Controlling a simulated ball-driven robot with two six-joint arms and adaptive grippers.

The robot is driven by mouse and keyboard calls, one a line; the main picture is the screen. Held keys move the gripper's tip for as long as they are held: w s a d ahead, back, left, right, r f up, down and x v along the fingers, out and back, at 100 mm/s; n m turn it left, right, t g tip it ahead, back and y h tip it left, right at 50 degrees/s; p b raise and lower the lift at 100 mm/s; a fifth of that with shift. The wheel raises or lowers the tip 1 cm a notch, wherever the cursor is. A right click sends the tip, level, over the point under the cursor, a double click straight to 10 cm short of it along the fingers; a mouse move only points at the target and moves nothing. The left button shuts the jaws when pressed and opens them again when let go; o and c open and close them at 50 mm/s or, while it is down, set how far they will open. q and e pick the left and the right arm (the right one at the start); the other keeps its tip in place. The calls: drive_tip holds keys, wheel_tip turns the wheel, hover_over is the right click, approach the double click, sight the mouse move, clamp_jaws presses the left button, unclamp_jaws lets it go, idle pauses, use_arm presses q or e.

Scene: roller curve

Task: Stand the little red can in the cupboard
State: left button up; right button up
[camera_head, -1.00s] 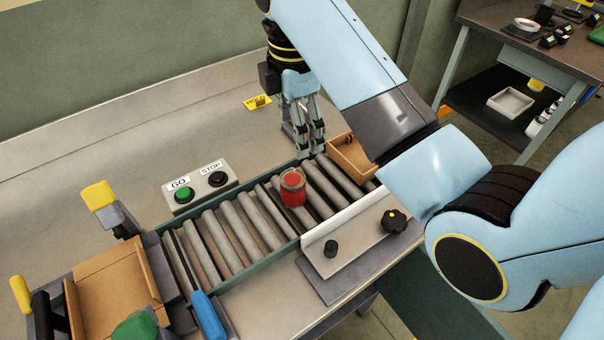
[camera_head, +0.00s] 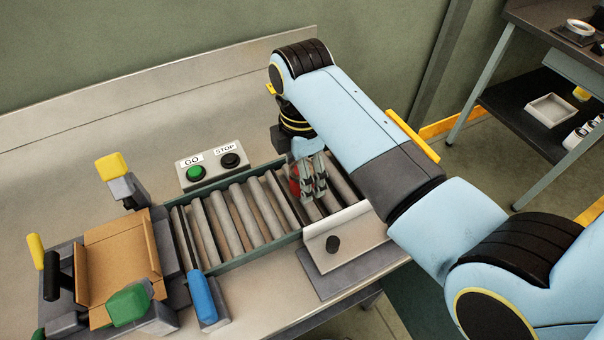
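The little red can (camera_head: 295,190) stands on the roller conveyor, near its right part. Only a strip of its red side shows; my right gripper (camera_head: 313,196) hides the rest. The gripper points down over the rollers, with its fingers at the can and overlapping it in the picture. I cannot tell whether the fingers are closed on the can or only around or beside it. My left gripper is not in view. I see no cupboard in this view.
The GO and STOP button box (camera_head: 211,170) sits behind the rollers (camera_head: 235,215). An open cardboard box (camera_head: 118,255) stands at the left end, near a blue-handled lever (camera_head: 203,298). A plate with a black knob (camera_head: 333,244) borders the front. A shelved bench (camera_head: 520,115) stands at right.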

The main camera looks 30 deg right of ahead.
drive_tip(key=shift+f, duration=0.95)
drive_tip(key=shift+c, duration=0.3)
drive_tip(key=c, duration=1.4)
drive_tip(key=shift+r, duration=0.1)
